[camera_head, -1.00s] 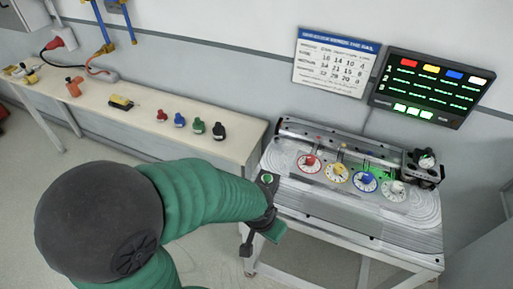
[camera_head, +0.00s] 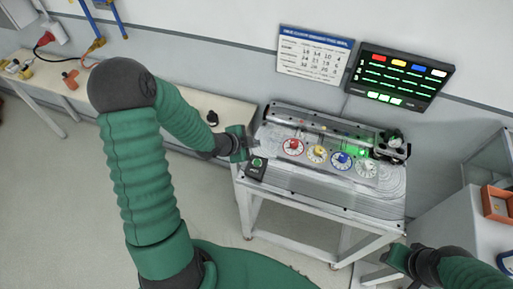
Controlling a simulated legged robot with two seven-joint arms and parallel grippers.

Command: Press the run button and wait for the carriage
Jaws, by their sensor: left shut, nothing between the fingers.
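The green run button (camera_head: 257,162) sits on a small black box at the left front corner of the track table. My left gripper (camera_head: 250,146) is shut and empty, just behind and above the button, apart from it as far as I can see. The ring track machine (camera_head: 290,182) carries red, yellow, blue and white dials in a row. A black and silver unit (camera_head: 392,146) stands at its right end; I cannot tell whether it is the carriage. A green glow shows near the blue and white dials. My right gripper (camera_head: 397,262) is low at the right; its fingers are unclear.
A dark wall screen (camera_head: 401,75) shows coloured blocks, green lines and lit green boxes. A printed sheet (camera_head: 314,55) hangs beside it. A long bench (camera_head: 235,108) stands left of the table. An orange bin (camera_head: 496,203) is on a cabinet at the right.

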